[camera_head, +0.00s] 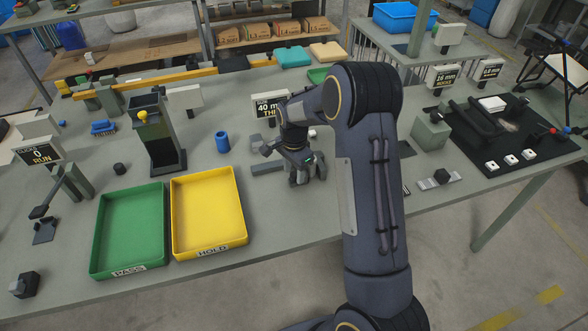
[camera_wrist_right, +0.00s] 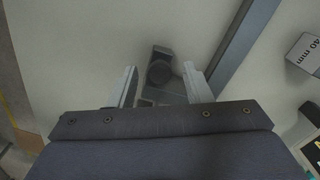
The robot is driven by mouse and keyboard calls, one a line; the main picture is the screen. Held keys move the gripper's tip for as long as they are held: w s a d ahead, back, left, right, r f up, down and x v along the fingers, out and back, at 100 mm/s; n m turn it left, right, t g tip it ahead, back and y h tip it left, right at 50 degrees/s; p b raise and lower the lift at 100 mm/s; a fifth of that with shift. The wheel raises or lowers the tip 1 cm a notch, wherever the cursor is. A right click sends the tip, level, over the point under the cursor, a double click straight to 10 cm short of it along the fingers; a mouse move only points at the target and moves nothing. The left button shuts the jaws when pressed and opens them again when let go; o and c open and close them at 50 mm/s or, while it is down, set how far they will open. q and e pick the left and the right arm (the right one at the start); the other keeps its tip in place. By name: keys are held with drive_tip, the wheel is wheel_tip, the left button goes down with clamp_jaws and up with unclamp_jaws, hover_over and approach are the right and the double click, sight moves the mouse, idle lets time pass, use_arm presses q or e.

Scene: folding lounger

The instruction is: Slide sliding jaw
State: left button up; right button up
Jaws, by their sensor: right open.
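The sliding jaw appears to be the dark grey block with a round knob (camera_wrist_right: 160,70) in the right wrist view. It lies between and slightly beyond the fingertips of my right gripper (camera_wrist_right: 160,84), with a visible gap on each side. In the head view my right gripper (camera_head: 306,172) is low over the bench, open, and its arm covers part of the scene. A grey bar (camera_head: 268,168) lies just left of it. In the wrist view a long grey rail (camera_wrist_right: 244,40) runs diagonally to the right of the block. My left gripper is out of view.
A yellow HOLD tray (camera_head: 236,205) and a green PASS tray (camera_head: 100,225) stand to the left. A blue cylinder (camera_head: 222,142) stands behind the yellow tray. A 40 mm sign (camera_head: 267,106) stands behind the gripper; a black mat (camera_head: 550,140) with tools lies at right.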

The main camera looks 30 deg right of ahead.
clamp_jaws()
drive_tip(key=a, duration=0.2)
drive_tip(key=w+a, duration=0.1)
drive_tip(key=a, duration=0.1)
drive_tip(key=shift+a, duration=0.25)
drive_tip(key=shift+d, duration=0.1)
unclamp_jaws()
wheel_tip(320, 180, up, 8)
drive_tip(key=b, duration=0.1)
drive_tip(key=shift+b, duration=0.3)
